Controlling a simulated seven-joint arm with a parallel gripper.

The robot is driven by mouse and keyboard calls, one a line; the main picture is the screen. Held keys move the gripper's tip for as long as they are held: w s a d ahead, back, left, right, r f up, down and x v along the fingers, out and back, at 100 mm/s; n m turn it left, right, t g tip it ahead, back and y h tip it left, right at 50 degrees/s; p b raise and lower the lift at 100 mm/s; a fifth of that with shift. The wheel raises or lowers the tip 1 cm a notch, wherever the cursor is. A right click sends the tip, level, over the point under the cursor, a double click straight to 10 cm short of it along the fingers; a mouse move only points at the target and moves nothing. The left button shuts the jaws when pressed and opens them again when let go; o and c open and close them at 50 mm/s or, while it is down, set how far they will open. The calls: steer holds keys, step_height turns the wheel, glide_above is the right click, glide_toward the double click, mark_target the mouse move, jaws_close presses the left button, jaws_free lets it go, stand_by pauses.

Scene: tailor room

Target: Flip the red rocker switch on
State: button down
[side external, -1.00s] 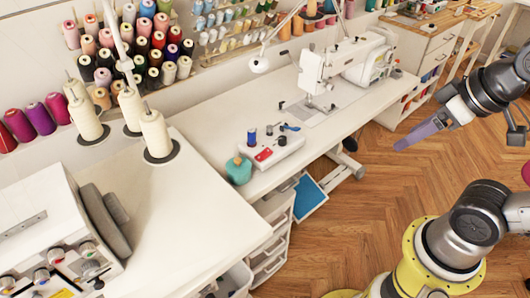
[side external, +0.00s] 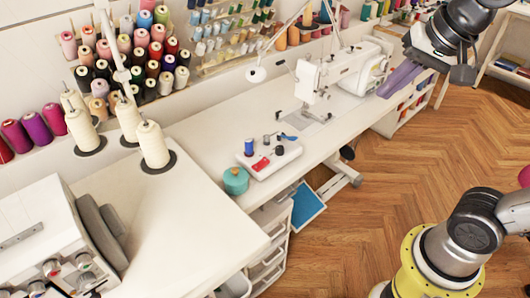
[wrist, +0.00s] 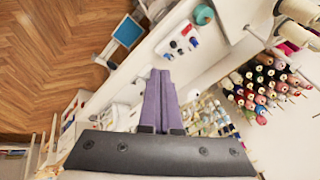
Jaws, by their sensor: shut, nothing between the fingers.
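The red rocker switch (side external: 261,164) is on top of a small white box (side external: 283,165) on the sewing table. I cannot tell which way it is tipped. In the wrist view a small red patch (wrist: 186,30) shows on the white box (wrist: 177,43), beyond my fingertips. My gripper (side external: 383,94) has long purple fingers and is up at the right in the side view, well to the right of the box and apart from it. In the wrist view my gripper (wrist: 160,72) has its fingers together with nothing between them.
A sewing machine (side external: 345,72) stands behind and right of the box. Cream thread cones (side external: 152,146) stand at left. The tabletop before the machine is mostly clear.

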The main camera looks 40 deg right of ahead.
steer(key=w+r+m+g, duration=0.1)
steer(key=w+m, duration=0.4)
steer(key=w, duration=0.7)
steer(key=m+g+h, duration=0.1)
steer(key=m+g, duration=0.2)
steer(key=m, duration=0.1)
glide_above(266, 159)
steer(key=s, duration=0.2)
step_height(266, 159, down, 12)
step_height(266, 159, down, 8)
steer(key=w+a+n+g, duration=0.1)
steer(key=w+a, duration=0.1)
steer(key=shift+a+g, duration=0.3)
steer(key=shift+a, duration=0.05)
steer(key=f, duration=0.4)
steer(key=d+f, duration=0.1)
steer(key=f, duration=0.4)
steer(key=d+f, duration=0.1)
steer(key=f, duration=0.4)
steer(key=shift+d, duration=0.1)
